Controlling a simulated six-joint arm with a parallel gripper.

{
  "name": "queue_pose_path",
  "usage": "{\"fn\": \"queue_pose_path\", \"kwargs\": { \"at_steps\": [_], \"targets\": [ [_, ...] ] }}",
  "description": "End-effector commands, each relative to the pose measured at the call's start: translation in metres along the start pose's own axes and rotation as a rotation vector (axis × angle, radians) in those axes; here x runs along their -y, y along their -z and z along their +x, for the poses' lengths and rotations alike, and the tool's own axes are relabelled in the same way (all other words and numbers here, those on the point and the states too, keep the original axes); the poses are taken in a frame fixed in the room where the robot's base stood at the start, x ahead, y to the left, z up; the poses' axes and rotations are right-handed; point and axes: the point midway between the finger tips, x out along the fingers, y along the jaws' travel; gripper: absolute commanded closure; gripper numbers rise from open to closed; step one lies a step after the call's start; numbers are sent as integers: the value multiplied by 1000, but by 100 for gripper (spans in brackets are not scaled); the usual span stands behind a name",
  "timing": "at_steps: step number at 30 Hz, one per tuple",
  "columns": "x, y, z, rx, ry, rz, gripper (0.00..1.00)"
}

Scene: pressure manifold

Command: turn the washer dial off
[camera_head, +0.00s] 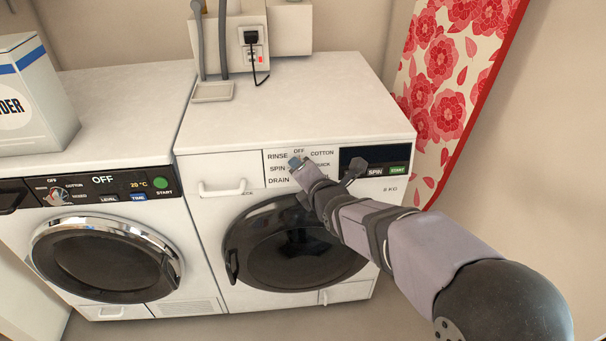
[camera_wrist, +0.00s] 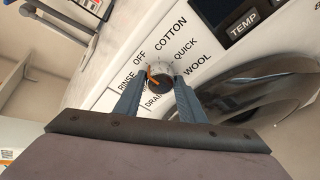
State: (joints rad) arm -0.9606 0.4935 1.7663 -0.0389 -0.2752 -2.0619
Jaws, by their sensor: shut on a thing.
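The white washer (camera_head: 345,95) stands at right in the head view. Its panel shows RINSE, SPIN, DRAIN, OFF, COTTON and other labels, and its dark display (camera_head: 375,160) reads SPIN. My gripper (camera_head: 297,163) is at the panel and hides the dial in that view. In the wrist view the round dial (camera_wrist: 156,70) sits between the two blue-grey fingers of my gripper (camera_wrist: 158,82), which are shut on its sides. An orange mark shows on the dial's dark face; its exact heading is hard to tell. The OFF label lies just above the dial.
A second machine (camera_head: 104,190) with its own dial and an OFF display stands at left. A powder box (camera_head: 35,95) is on top of it. An outlet box (camera_head: 253,45) and hoses are behind the washer. A red floral board (camera_head: 445,90) leans at right.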

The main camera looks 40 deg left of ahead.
Motion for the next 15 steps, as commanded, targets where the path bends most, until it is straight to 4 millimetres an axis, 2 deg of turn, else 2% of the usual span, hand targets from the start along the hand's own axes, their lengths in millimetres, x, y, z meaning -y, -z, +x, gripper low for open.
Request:
{"fn": "queue_pose_path", "kwargs": {
  "at_steps": [8, 9, 10, 11, 15],
  "targets": [
    [1, 0, 0, -1, 2, 2, 86],
    [1, 1, 0, -1, 2, 2, 57],
    [1, 1, 0, -1, 2, 2, 49],
    [1, 0, 0, -1, 2, 2, 45],
    [0, 0, 0, -1, 1, 2, 45]
  ]
}}
